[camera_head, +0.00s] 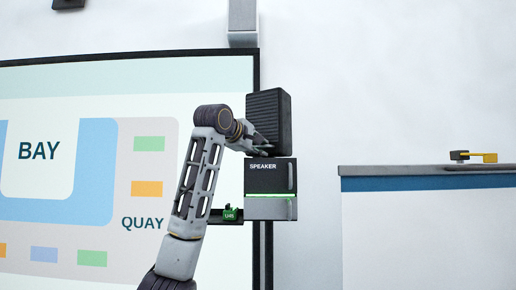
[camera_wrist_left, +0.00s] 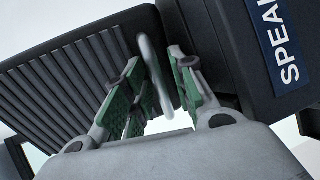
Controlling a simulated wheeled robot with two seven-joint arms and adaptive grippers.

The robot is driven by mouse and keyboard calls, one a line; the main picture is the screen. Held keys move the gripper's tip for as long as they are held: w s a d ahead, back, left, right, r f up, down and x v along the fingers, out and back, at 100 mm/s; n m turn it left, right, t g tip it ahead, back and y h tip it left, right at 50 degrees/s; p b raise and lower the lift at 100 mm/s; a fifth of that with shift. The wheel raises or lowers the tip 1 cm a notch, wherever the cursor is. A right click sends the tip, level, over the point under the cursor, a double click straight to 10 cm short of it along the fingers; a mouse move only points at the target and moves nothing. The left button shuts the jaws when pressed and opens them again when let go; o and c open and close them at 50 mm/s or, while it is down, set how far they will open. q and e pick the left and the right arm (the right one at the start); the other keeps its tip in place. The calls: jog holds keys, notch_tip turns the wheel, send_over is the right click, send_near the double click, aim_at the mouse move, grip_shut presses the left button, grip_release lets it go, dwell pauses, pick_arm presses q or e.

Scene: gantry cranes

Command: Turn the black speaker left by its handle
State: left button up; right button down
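The black speaker (camera_head: 269,112) with a ribbed front sits on top of a dark box marked SPEAKER (camera_head: 265,180) in the head view. The ribbed speaker fills the upper left of the left wrist view (camera_wrist_left: 65,80). My left gripper (camera_head: 262,143) is at the speaker's lower left. In the left wrist view, its green-padded fingers (camera_wrist_left: 155,62) stand apart on either side of a light grey bar handle (camera_wrist_left: 147,60). The fingers look open around the handle; whether one touches it I cannot tell. My right gripper is in neither view.
A grey box with a green light strip (camera_head: 270,207) is under the marked box. A small green block marked U4K (camera_head: 231,214) sits on a ledge to its left. A large screen (camera_head: 80,90) stands behind. A counter (camera_head: 430,171) with a yellow-and-black item (camera_head: 484,157) is at right.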

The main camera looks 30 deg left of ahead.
pick_arm(q)
grip_shut()
jog(key=shift+a+m+h+p, duration=0.25)
jog(key=shift+a+m+h, duration=0.15)
jog(key=shift+m+h, duration=0.3)
jog(key=shift+a+m+h+p, duration=0.25)
jog(key=shift+a+m+h, duration=0.2)
jog(key=shift+h, duration=0.35)
jog(key=shift+o, duration=1.5)
grip_release()
jog(key=v, duration=1.2)
jog(key=shift+a+r, duration=0.1)
